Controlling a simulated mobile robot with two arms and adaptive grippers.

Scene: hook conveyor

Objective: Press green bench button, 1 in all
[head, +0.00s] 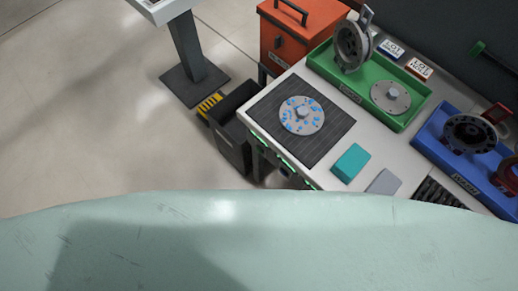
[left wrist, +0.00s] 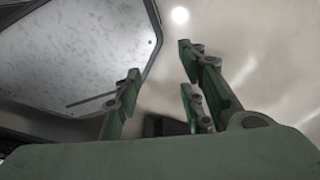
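The grey-white bench (head: 322,172) stands at the right of the head view. Small green parts (head: 285,170) show along its front edge, partly in shadow. They are too small to tell which is a button. My left gripper (left wrist: 158,72) shows only in the left wrist view.
An orange toolbox (head: 284,37) and black bin (head: 233,140) stand nearby. The left floor is clear.

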